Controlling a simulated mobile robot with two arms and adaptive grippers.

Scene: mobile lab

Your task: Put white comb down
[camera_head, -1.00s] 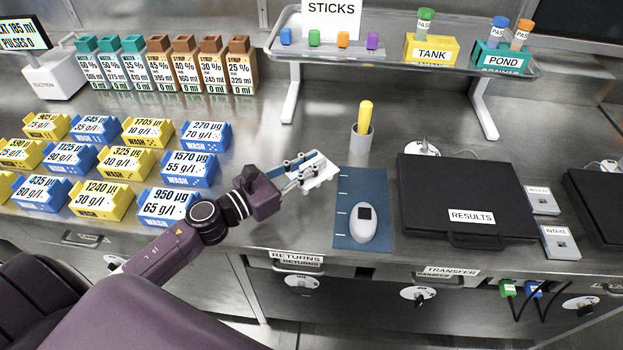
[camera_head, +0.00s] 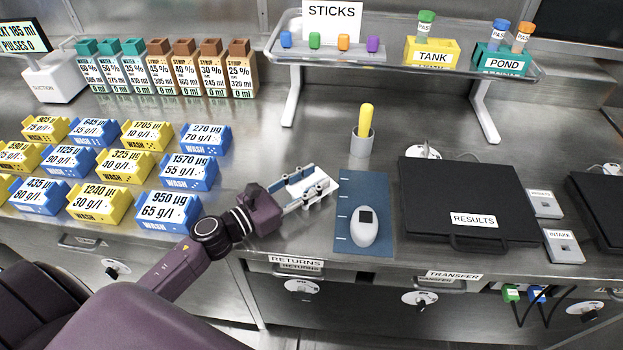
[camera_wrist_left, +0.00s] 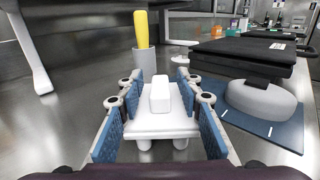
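The white comb (camera_head: 324,183) is at the bench's front area, just left of the blue mat (camera_head: 378,188). In the left wrist view the comb (camera_wrist_left: 160,122) shows a flat plate, a raised grip block and two stubby prongs toward me. My left gripper (camera_head: 309,185) is open around the comb, with its blue-padded fingers on either side. In the left wrist view the gripper (camera_wrist_left: 161,112) shows the pads spread apart. The comb seems to rest on the bench, though its underside is hidden. My right gripper is not in view.
A grey cup (camera_head: 361,143) with a yellow-handled tool stands behind the comb. A white device (camera_head: 364,228) lies on the mat. A black case (camera_head: 470,195) is to the right. Yellow and blue labelled boxes stand left. A raised shelf (camera_head: 400,62) is behind.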

